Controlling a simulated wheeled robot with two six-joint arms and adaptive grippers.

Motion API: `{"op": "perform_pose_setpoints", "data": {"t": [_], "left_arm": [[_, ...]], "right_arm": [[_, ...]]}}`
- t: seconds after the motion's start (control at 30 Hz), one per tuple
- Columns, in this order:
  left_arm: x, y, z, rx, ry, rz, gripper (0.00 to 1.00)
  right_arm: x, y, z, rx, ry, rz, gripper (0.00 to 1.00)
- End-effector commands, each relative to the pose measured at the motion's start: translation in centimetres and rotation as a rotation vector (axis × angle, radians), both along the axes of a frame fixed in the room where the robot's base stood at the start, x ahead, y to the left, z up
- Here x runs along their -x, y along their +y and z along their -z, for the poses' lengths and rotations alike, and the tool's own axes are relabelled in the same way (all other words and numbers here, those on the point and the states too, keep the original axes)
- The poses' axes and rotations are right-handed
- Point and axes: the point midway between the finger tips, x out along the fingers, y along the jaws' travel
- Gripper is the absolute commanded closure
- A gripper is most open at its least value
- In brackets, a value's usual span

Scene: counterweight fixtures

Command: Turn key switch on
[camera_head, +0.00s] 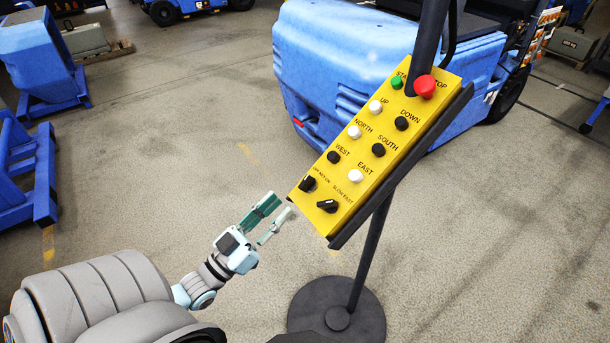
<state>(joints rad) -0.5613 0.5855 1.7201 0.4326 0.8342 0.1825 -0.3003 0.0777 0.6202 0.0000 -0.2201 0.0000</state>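A yellow control panel (345,190) hangs tilted on a dark pole in the middle of the head view. The black key switch (308,184) sits at its lower left corner, beside small "OFF KEY ON" lettering. A black slow/fast selector knob (327,206) is just to its right. My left gripper (283,210) is a little left of and below the key switch, apart from the panel. Its two greenish fingers are spread, with nothing between them. My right gripper is not in view.
The panel carries several push buttons, including a red stop button (425,86) and a green start button (397,82). The pole stands on a round dark base (336,310). A blue vehicle (350,70) is behind it. Blue fixtures (35,60) stand at left. Floor between is clear.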

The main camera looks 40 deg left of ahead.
Motion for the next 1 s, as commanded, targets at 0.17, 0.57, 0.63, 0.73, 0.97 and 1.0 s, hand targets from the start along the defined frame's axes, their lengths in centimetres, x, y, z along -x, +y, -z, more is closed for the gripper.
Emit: {"op": "perform_pose_setpoints", "data": {"t": [0.17, 0.57, 0.63, 0.73, 0.97, 1.0], "left_arm": [[-4.5, -0.8, -2.1, 0.0, -0.005, -0.002, 0.7], [-8.5, -1.5, -3.5, -0.001, 0.003, -0.002, 0.7], [-8.5, -1.5, -3.5, -0.001, 0.004, -0.002, 0.7], [-8.5, -1.5, -3.5, -0.001, 0.003, -0.002, 0.7], [-8.5, -1.5, -3.5, -0.002, 0.003, -0.002, 1.0], [-8.5, -1.5, -3.5, -0.002, 0.003, -0.002, 1.0]], "right_arm": [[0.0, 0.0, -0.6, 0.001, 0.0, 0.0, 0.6], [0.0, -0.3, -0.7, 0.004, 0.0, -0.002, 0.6], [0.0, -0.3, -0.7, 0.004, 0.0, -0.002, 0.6], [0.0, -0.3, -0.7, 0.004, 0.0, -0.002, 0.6], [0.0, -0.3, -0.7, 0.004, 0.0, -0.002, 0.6], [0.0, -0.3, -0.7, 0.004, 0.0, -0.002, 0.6]]}}
